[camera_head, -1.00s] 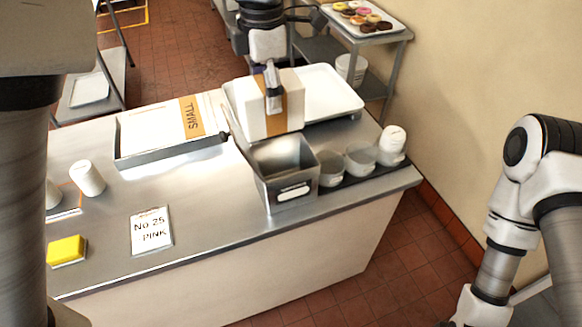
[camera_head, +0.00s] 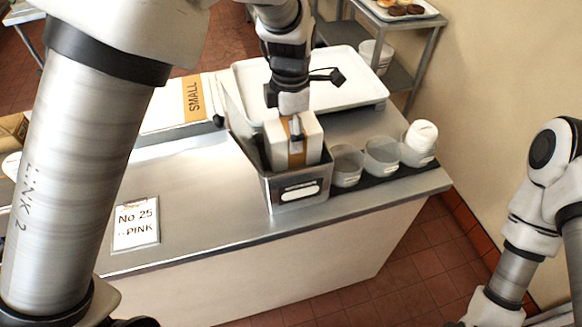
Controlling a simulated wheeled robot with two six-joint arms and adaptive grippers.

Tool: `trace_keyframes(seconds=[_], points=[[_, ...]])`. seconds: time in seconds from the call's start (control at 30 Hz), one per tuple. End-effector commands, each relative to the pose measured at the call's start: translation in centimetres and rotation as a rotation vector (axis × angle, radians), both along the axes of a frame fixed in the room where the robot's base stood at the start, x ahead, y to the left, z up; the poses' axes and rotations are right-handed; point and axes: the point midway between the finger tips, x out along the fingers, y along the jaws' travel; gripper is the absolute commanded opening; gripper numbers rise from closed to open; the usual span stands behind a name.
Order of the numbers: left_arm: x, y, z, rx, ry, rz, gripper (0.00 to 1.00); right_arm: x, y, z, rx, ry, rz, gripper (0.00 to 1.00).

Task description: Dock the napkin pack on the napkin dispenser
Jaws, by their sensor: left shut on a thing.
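The napkin pack (camera_head: 311,143) is a white block with a tan band. My left gripper (camera_head: 296,135) comes down from above and is shut on it. The napkin dispenser (camera_head: 262,185) is an open-topped grey metal box with a white label on its front, standing near the counter's front edge. The pack's lower part is inside the dispenser's opening, its top above the rim. Whether it touches the bottom is hidden. My right arm shows at the right, but its gripper is not in view.
Clear cups (camera_head: 346,166) stand in a row right of the dispenser, with a white stack in the last one. A white tray (camera_head: 350,88) lies behind. A box marked SMALL (camera_head: 172,107) and a No 25 PINK card (camera_head: 136,226) are at left. The counter front centre is clear.

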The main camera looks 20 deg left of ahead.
Motion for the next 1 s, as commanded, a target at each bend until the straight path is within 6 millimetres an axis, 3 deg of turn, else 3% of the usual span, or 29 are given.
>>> trace_keyframes(seconds=[0.2,0.5,0.87,0.9,0.93,1.0], points=[[-0.1,0.0,-5.6,0.0,0.004,0.0,0.27,0.0,0.0,1.6,0.0,0.001,0.0,0.4],[-0.1,0.0,-10.3,0.0,0.004,0.001,0.27,0.0,0.0,2.8,0.0,0.001,0.0,0.4],[-0.1,0.0,-11.3,0.0,0.0,0.001,0.27,0.0,0.0,2.6,0.0,0.001,0.0,0.4],[-0.1,0.0,-11.3,0.0,0.0,0.001,0.76,0.0,0.0,2.6,0.0,0.001,0.0,0.4],[-0.1,0.0,-11.3,0.0,-0.001,0.001,0.83,0.0,0.0,2.6,0.0,0.001,0.0,0.4],[-0.1,0.0,-11.3,-0.001,-0.001,0.001,0.83,0.0,0.0,2.7,0.0,0.001,0.0,0.4]])
